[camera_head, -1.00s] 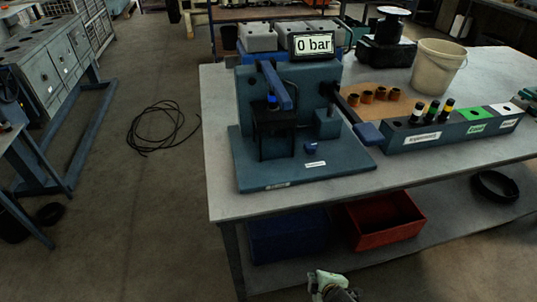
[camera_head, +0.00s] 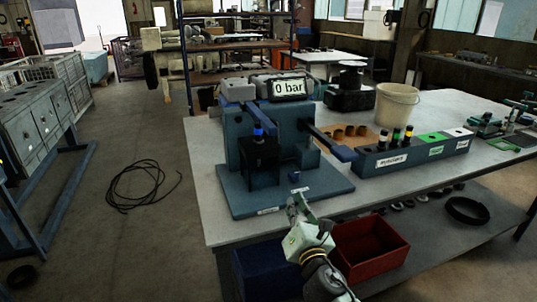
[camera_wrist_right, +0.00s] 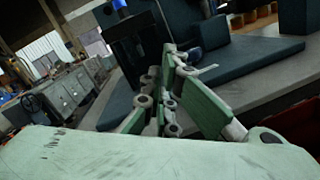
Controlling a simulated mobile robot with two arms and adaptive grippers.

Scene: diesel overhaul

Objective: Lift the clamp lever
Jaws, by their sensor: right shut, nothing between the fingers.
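The blue test stand (camera_head: 285,200) sits on the near left of the table. Its dark clamp block (camera_head: 261,160), with a blue-topped part (camera_head: 258,131), stands at the front; a blue bar (camera_head: 268,119) slants above it. A long lever with a blue end (camera_head: 341,153) sticks out to the right. I cannot tell for sure which is the clamp lever. My right gripper (camera_head: 296,203) is shut and empty, in front of the stand and apart from the levers. In the wrist view its fingers (camera_wrist_right: 172,100) point towards the clamp block (camera_wrist_right: 142,48). My left gripper is not in view.
A 0 bar display (camera_head: 289,87) tops the stand. A rack with dark bottles (camera_head: 396,138), brass-coloured parts (camera_head: 350,132) and a bucket (camera_head: 397,105) stand right. A red bin (camera_head: 371,250) and blue bin (camera_head: 262,277) are below. The tabletop's front right is clear.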

